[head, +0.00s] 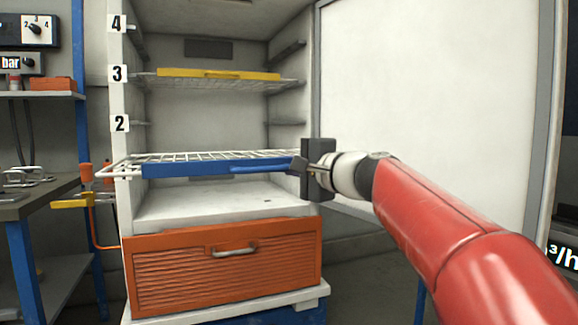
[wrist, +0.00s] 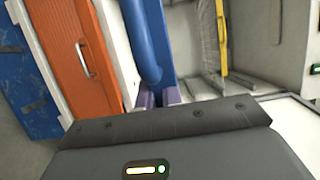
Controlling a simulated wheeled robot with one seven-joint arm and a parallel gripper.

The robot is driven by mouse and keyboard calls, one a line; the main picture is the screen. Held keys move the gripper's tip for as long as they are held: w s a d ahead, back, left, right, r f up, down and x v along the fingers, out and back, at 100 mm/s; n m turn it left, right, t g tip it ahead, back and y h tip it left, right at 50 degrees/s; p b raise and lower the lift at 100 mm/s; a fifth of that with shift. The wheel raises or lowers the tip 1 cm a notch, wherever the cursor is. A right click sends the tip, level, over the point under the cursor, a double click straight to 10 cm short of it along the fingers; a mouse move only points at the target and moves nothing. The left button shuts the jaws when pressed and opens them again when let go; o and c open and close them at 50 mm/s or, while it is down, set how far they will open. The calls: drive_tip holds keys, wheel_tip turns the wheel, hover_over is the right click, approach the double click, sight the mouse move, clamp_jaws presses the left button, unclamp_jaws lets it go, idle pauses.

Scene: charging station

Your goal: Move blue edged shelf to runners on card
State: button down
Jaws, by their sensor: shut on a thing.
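The blue edged shelf (head: 215,167) is a white wire rack with a blue front edge and a blue handle bar. It sits in the open cabinet below label 2 (head: 120,123), its left front corner sticking out past the left wall. My gripper (head: 293,167) is shut on the right end of the blue handle. In the wrist view the purple fingertips (wrist: 158,97) close on the blue bar (wrist: 143,45). Runners (head: 286,123) show on the cabinet's inner walls. Labels 3 (head: 117,73) and 4 (head: 116,24) mark higher levels. I cannot make out a card.
A yellow edged shelf (head: 218,74) sits at level 3. An orange drawer front (head: 225,268) is below the cabinet floor. The open white door (head: 430,90) stands to the right behind my arm. A workbench (head: 35,195) with tools is at the left.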

drive_tip(key=s+d, duration=0.4)
drive_tip(key=s, duration=0.9)
drive_tip(key=s+d+b, duration=0.1)
drive_tip(key=s+d, duration=0.3)
drive_tip(key=s, duration=1)
drive_tip(key=s+d, duration=0.4)
drive_tip(key=s, duration=0.9)
drive_tip(key=shift+s+b, duration=0.2)
drive_tip(key=shift+b, duration=0.15)
idle(1.3)
